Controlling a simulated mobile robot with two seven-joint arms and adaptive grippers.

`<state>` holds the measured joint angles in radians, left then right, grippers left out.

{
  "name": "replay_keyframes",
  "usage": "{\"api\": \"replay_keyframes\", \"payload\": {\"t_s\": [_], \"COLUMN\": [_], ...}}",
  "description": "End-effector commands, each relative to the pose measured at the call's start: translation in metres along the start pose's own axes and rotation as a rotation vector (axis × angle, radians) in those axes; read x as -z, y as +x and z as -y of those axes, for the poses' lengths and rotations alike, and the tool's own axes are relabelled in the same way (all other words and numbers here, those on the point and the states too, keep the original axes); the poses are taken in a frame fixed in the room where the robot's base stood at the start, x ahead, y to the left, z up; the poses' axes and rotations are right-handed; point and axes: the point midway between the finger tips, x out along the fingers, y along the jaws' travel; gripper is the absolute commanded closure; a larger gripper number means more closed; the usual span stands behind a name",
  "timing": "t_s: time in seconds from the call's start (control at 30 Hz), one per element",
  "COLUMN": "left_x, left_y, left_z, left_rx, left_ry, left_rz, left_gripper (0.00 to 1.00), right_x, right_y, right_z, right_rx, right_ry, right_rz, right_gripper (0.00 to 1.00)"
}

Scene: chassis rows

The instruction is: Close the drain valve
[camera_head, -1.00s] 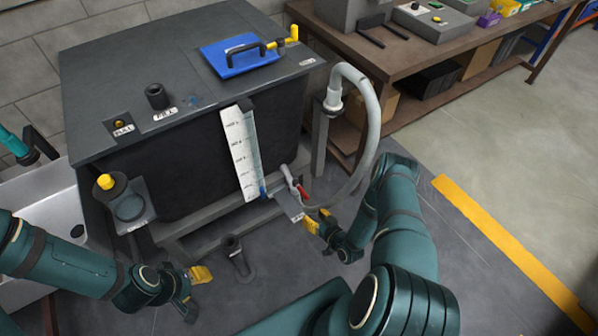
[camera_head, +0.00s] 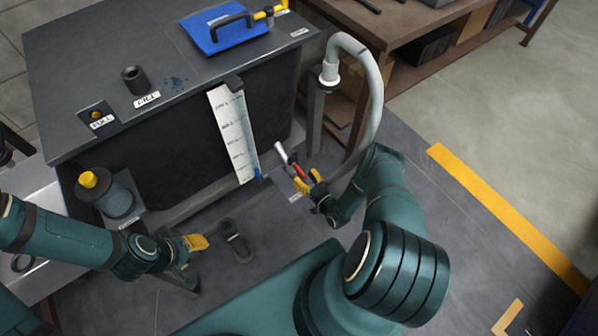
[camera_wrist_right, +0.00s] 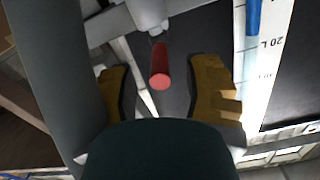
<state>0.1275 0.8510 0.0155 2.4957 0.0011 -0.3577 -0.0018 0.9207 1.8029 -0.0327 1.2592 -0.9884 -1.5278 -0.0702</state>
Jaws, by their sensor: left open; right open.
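The drain valve sits low at the front right of the dark tank (camera_head: 200,140). Its red handle (camera_head: 299,171) is beside the silver valve body (camera_head: 281,153). My right gripper (camera_head: 310,181) is at the handle. In the right wrist view the red handle (camera_wrist_right: 160,66) points toward the camera between the two yellow fingers of my right gripper (camera_wrist_right: 165,92), with gaps on both sides. The fingers are open and do not touch it. My left gripper (camera_head: 203,242) is open and empty, low in front of the tank at the left, away from the valve.
A grey hose (camera_head: 375,90) curves down just right of the valve. A white level scale (camera_head: 233,134) hangs on the tank front. A dark floor fitting (camera_head: 235,242) stands between the grippers. A brown workbench (camera_head: 410,45) is behind on the right.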

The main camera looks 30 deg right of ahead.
Motion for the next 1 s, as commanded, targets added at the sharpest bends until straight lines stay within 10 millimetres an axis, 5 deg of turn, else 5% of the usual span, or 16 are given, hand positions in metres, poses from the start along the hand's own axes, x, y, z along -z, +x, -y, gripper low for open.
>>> {"api": "replay_keyframes", "payload": {"t_s": [0.23,0.63,0.67,0.8,1.0], "left_x": [0.001,0.001,0.001,0.001,0.001], "left_y": [0.006,0.007,0.007,0.007,0.007], "left_z": [0.002,0.002,0.002,0.002,0.002], "left_rx": [0.000,0.000,0.000,0.000,0.000], "left_ry": [0.001,0.001,0.001,0.001,0.001], "left_rz": [-0.003,-0.004,-0.004,-0.004,-0.004], "left_gripper": [0.53,0.53,0.53,0.53,0.53], "right_x": [-0.001,0.000,0.000,0.000,0.000], "right_y": [0.030,0.036,0.036,0.036,0.036], "right_z": [0.000,0.000,0.000,0.000,0.000], "right_rx": [0.001,0.000,0.000,0.000,-0.001], "right_ry": [0.001,0.001,0.001,0.001,0.001], "right_rz": [0.000,0.001,0.001,0.001,0.001], "right_gripper": [0.51,0.51,0.55,1.00,1.00]}}
